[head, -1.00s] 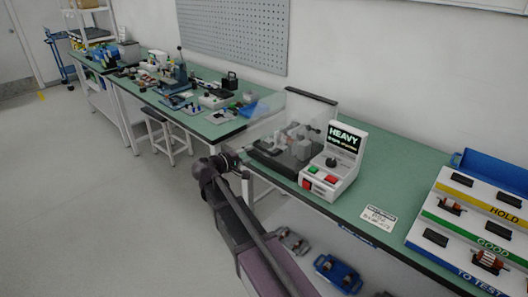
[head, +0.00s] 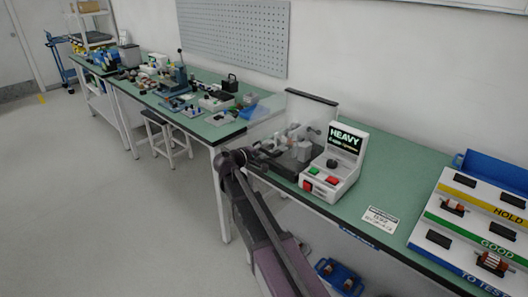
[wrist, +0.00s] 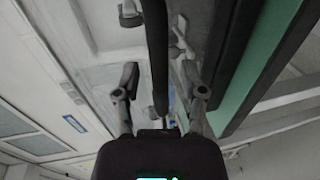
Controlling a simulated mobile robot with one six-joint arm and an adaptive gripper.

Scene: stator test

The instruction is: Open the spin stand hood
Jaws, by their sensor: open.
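The spin stand (head: 292,150) stands on the green bench, with dark fixtures under a clear hood (head: 268,122). The hood has a dark edge along its top at the back. Its clear walls are faint, and I cannot tell its exact angle. My gripper (head: 262,153) is at the bench's front edge, at the left front of the stand. In the wrist view my gripper (wrist: 155,20) is open, with a long dark bar (wrist: 155,55) running between its fingers. I cannot tell whether either finger touches the bar.
A control box reading HEAVY (head: 335,165) stands right of the fixtures. A sign card (head: 380,219) and a sorting rack (head: 470,225) lie farther right. A stool (head: 165,135) and another bench with tools (head: 180,90) are on the left. A blue part (head: 338,275) sits below the bench.

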